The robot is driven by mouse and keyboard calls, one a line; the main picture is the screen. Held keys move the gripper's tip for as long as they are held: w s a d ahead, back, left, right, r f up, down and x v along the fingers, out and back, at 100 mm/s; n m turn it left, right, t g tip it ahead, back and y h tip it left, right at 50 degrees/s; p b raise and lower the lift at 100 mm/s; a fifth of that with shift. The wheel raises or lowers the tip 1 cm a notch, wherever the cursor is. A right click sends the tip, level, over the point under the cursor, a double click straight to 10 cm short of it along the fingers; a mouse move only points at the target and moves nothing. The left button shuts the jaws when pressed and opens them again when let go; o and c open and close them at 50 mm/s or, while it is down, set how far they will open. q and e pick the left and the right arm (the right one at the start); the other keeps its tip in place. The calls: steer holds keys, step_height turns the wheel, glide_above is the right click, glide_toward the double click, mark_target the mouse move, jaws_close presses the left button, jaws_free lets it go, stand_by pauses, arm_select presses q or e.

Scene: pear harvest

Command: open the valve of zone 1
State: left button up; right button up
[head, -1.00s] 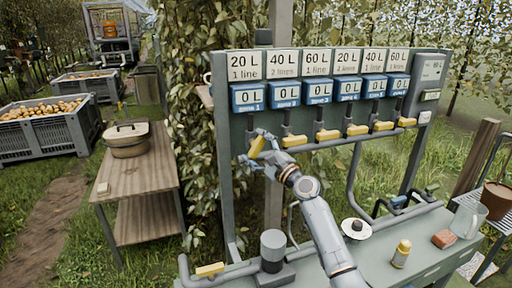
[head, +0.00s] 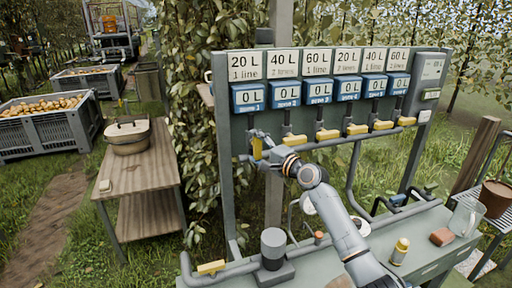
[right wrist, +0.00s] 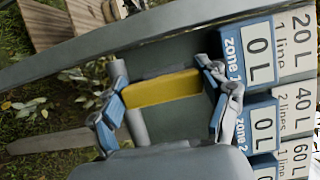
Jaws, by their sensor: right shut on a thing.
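The zone 1 valve has a yellow handle (head: 257,149) below the leftmost blue display (head: 248,97), which reads 0 L. The handle stands nearly upright, in line with its pipe, while the other yellow handles lie roughly level. My right gripper (head: 261,143) is at this handle. In the right wrist view the yellow handle (right wrist: 163,88) spans between the two fingers of my right gripper (right wrist: 166,98), which is shut on it. The zone 1 label (right wrist: 233,53) is beside it there. My left gripper is not in view.
The other valve handles, such as zone 2's (head: 294,140), sit in a row to the right. A wooden table (head: 150,178) stands left.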

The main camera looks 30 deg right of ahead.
stand_by(0.3)
steer(key=o, duration=1.2)
steer(key=shift+c, duration=0.2)
steer(key=s+d, duration=0.2)
steer(key=s, duration=1)
steer(key=shift+w, duration=0.1)
